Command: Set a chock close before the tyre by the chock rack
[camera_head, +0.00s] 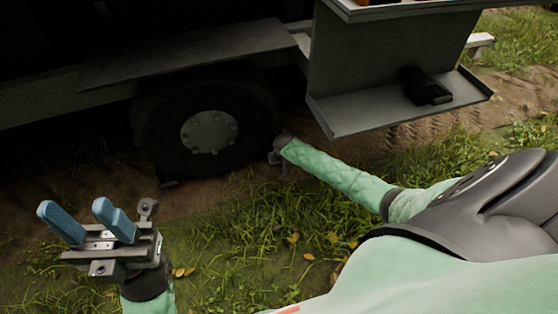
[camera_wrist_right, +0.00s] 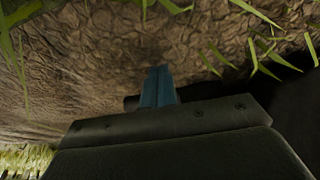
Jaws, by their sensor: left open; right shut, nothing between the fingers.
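The dark tyre (camera_head: 160,125) with a grey bolted hub stands on the dirt under the vehicle. The chock rack (camera_head: 350,118) is a grey shelf to its right, with a black chock (camera_head: 427,88) lying on it. A small dark piece (camera_head: 170,183) lies at the tyre's lower left; I cannot tell what it is. My right gripper (camera_head: 277,157) is low beside the tyre's right side, its fingers mostly hidden in the head view. In the wrist view its blue fingers (camera_wrist_right: 157,87) are shut together and empty. My left gripper (camera_head: 88,222) is open and empty at the lower left.
A dark bar-like shape (camera_wrist_right: 131,103) shows beside the right fingers, unclear. The vehicle's grey fender (camera_head: 185,55) overhangs the tyre. Grass (camera_head: 235,240) and bare dirt lie in front, with free room between my two grippers.

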